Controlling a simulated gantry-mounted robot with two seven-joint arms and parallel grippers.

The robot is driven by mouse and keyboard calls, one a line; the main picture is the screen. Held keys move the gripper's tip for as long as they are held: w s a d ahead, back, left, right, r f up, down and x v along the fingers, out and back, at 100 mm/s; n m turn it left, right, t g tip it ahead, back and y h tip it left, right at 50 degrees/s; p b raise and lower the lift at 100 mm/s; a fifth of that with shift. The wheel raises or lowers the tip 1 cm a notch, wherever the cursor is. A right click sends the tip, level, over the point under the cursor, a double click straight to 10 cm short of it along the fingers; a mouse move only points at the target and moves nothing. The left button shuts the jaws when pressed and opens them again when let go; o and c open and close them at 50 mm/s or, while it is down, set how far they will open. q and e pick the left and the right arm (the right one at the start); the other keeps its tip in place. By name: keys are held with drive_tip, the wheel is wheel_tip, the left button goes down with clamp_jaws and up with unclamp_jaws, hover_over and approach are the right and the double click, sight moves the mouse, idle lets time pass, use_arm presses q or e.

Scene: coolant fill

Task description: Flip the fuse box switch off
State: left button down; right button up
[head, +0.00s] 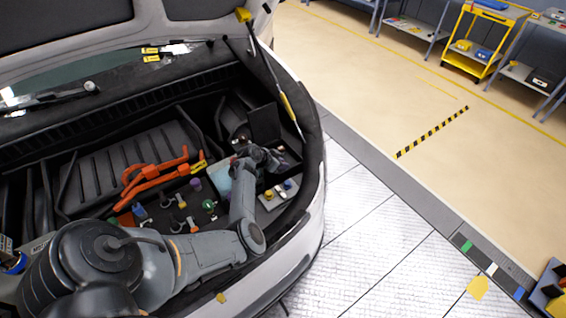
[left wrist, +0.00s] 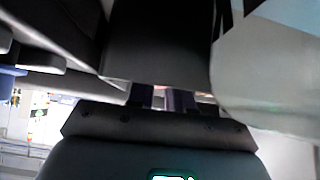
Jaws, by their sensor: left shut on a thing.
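The fuse box (head: 287,146) sits at the right side of the car's engine bay, with its black lid (head: 264,122) standing open. My left arm reaches in from the lower left, and its gripper (head: 268,157) is down at the fuse box. In the left wrist view the two dark fingertips (left wrist: 165,97) are close together, right by a large dark panel. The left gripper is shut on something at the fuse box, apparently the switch. The switch itself is hidden by the gripper, so its position cannot be told. My right gripper is not in view.
Orange cables (head: 155,175) and several coloured caps lie left of my forearm. A box with yellow and blue caps (head: 279,194) stands just below the gripper. The raised hood (head: 60,25) and its strut (head: 272,70) are above.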

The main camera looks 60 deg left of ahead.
use_arm(q)
drive_tip(key=shift+t, duration=0.4)
drive_tip(key=c, duration=1)
unclamp_jaws()
drive_tip(key=shift+c, duration=0.2)
drive_tip(key=shift+s, duration=0.1)
drive_tip(key=p+v, duration=0.3)
drive_tip(key=v, duration=0.7)
drive_tip(key=shift+s+r, duration=0.3)
